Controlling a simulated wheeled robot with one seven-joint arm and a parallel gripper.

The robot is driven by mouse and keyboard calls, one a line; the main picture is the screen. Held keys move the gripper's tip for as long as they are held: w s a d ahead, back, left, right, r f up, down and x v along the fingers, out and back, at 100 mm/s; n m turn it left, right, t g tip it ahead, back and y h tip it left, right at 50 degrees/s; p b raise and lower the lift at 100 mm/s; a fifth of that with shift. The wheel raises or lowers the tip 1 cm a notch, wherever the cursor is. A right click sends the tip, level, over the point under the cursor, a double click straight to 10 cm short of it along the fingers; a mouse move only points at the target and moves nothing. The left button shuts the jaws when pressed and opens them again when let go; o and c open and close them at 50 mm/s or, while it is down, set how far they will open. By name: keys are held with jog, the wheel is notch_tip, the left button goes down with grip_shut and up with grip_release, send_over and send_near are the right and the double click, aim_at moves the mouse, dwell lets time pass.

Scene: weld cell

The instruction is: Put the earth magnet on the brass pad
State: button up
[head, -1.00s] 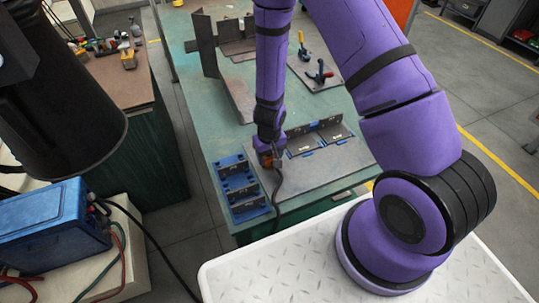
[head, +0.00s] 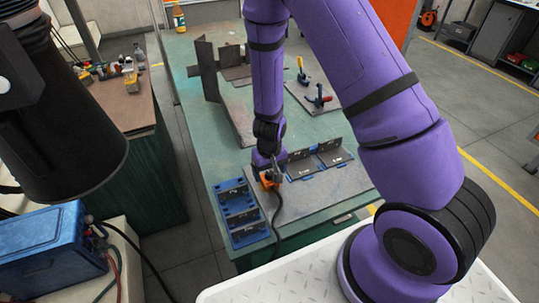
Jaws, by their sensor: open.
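The earth magnet appears to be the small orange block (head: 267,181) on the grey plate, with a dark cable running from it toward the front edge of the bench. My gripper (head: 273,178) points down right at the magnet, with a grey finger showing beside it. The gripper is open. The arm partly covers this spot, and I cannot tell whether the fingers touch the magnet. I cannot make out the brass pad in this view.
A blue rack (head: 240,226) with dark slots stands left of the magnet. Dark angle pieces with blue clips (head: 318,160) stand right and behind on the grey plate (head: 318,190). A toggle clamp (head: 319,98) and upright steel plates (head: 207,68) are farther back on the green bench (head: 190,125).

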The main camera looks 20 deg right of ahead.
notch_tip(320, 180, up, 8)
jog(key=shift+f, duration=0.15)
jog(key=shift+w+r, duration=0.1)
jog(key=shift+r, duration=0.35)
jog(key=s+r+t+y, duration=0.1)
jog(key=s+r, duration=0.1)
jog(key=r, duration=1)
jog(key=s+r+t+y, duration=0.1)
jog(key=s+r+y, duration=0.15)
jog(key=r, duration=0.85)
jog(key=s+d+r+t+h, duration=0.1)
jog(key=s+d+r, duration=0.2)
jog(key=s+r, duration=0.4)
jog(key=s+d+r+t+h, duration=0.2)
jog(key=s+d+r, duration=0.2)
jog(key=s+r, duration=0.3)
jog(key=s, duration=0.2)
jog(key=shift+s, duration=0.4)
jog(key=shift+h, duration=0.25)
jog(key=shift+c, duration=0.5)
